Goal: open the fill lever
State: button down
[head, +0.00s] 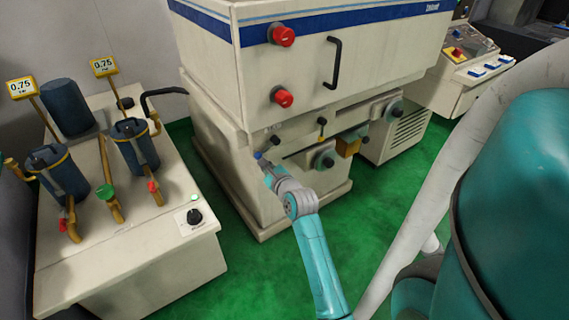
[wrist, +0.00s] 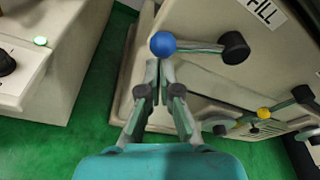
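The fill lever in the wrist view has a blue ball knob (wrist: 162,44), a metal rod (wrist: 200,48) and a black pivot hub (wrist: 235,47). It lies roughly level across the picture, below a "FILL" label (wrist: 265,12). In the head view the blue knob (head: 257,155) shows small on the machine's front. My gripper (wrist: 159,72) has its fingertips almost together, just below the blue knob in the wrist view. No object shows between them. Whether the tips touch the knob cannot be told. In the head view my gripper (head: 267,167) is right by the knob.
A second lever with a yellow knob (wrist: 263,113) sits to the right on the same panel. The beige machine (head: 225,110) has red buttons and a black handle (head: 335,62) above. A bench with filter canisters (head: 135,145) stands left. Green floor (head: 225,255) lies between.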

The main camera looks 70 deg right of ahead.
jog(key=shift+w+a+r, duration=0.15)
jog(key=shift+a+r, duration=0.05)
jog(key=shift+r, duration=0.25)
jog(key=shift+w+a+r, duration=0.1)
jog(key=shift+a+r, duration=0.1)
jog(key=shift+r, duration=0.45)
